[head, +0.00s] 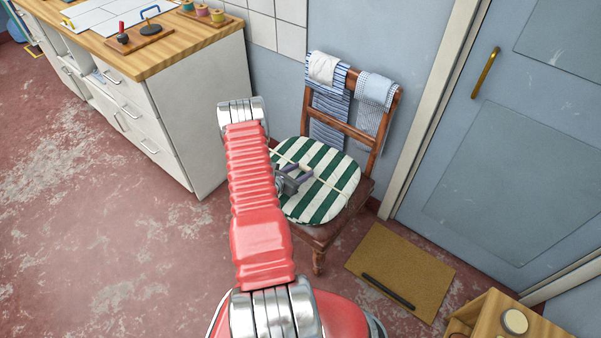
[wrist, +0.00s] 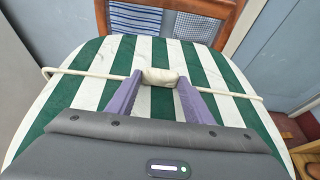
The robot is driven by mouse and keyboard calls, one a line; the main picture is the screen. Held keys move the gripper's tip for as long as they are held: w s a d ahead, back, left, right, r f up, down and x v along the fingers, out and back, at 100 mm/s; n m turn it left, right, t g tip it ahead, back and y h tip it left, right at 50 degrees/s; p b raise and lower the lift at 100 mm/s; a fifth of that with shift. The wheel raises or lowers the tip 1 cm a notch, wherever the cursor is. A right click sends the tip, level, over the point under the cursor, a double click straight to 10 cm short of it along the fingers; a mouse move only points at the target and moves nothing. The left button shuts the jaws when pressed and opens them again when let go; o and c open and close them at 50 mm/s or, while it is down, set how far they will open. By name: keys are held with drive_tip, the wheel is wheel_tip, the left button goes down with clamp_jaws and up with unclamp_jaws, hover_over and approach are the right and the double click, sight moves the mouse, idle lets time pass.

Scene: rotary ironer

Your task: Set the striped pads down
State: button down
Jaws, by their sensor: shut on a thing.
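The striped pads (head: 325,198), green and white and rounded, are at the seat of a brown wooden chair (head: 320,233). A pale cord crosses their top, and in the wrist view the pads (wrist: 60,105) fill most of the picture. My gripper (head: 300,176) is over the pads. In the wrist view its purple fingers (wrist: 158,88) are shut on a pale wrapped grip (wrist: 160,76) at the middle of the cord. I cannot tell whether the pads rest on the seat or hang just above it. How many pads are stacked is hidden.
Striped cloths (head: 330,105) hang over the chair's back. A white cabinet (head: 200,115) with a wooden top stands left of the chair. A blue door (head: 520,130) is at the right. A brown mat (head: 400,270) with a dark bar lies on the floor before it. A wooden box (head: 500,320) is lower right.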

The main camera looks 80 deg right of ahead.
drive_tip(key=shift+d+r, duration=0.1)
drive_tip(key=c, duration=0.9)
unclamp_jaws()
drive_tip(key=v, duration=1.2)
